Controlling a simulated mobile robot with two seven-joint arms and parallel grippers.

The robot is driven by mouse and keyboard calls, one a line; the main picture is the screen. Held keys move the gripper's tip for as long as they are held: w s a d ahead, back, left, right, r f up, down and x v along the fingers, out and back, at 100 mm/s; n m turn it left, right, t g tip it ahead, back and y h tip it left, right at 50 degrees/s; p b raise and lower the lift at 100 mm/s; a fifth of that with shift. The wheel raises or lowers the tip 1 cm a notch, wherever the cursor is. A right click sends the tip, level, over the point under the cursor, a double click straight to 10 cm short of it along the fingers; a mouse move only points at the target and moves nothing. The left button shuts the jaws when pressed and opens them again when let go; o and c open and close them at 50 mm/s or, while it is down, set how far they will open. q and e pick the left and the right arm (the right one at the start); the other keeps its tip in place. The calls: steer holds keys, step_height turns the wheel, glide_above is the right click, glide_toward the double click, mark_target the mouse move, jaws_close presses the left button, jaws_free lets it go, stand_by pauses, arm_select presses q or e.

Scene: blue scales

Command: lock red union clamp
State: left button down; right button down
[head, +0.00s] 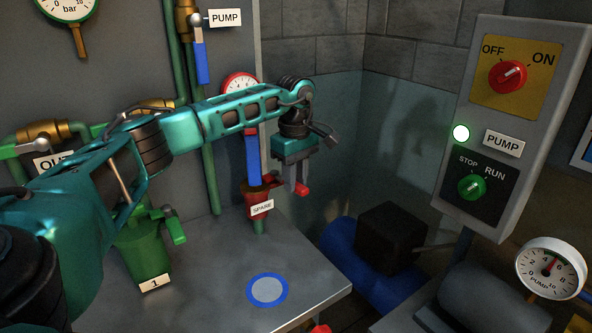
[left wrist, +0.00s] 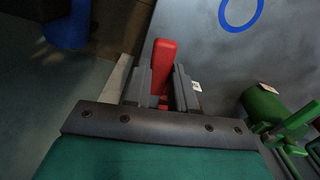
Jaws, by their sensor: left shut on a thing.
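The red union (head: 252,195), marked SPARE, stands upright on the pipe at the back edge of the metal table in the head view. My left gripper (head: 299,187) is just to its right, pointing down. It is shut on a red clamp lever (head: 303,190), whose red end shows below the fingers. In the left wrist view the lever (left wrist: 162,65) lies between the two grey fingers of the gripper (left wrist: 160,85). My right gripper is not seen.
A blue ring (head: 267,290) marks the bare table top (head: 215,295). A pump control box (head: 520,120) hangs at right. Blue-handled valves are above the union.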

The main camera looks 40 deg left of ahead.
arm_select(q)
steer(key=shift+s+a+m+p, duration=0.1)
steer(key=shift+s+m+p, duration=0.45)
steer(key=shift+m, duration=0.45)
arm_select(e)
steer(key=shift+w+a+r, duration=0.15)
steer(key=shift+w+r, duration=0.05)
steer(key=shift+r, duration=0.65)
arm_select(q)
steer(key=shift+s, duration=0.1)
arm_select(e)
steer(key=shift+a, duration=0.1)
arm_select(q)
steer(key=c, duration=0.9)
jaws_free()
step_height(320, 180, up, 13)
steer(key=shift+f, duration=0.1)
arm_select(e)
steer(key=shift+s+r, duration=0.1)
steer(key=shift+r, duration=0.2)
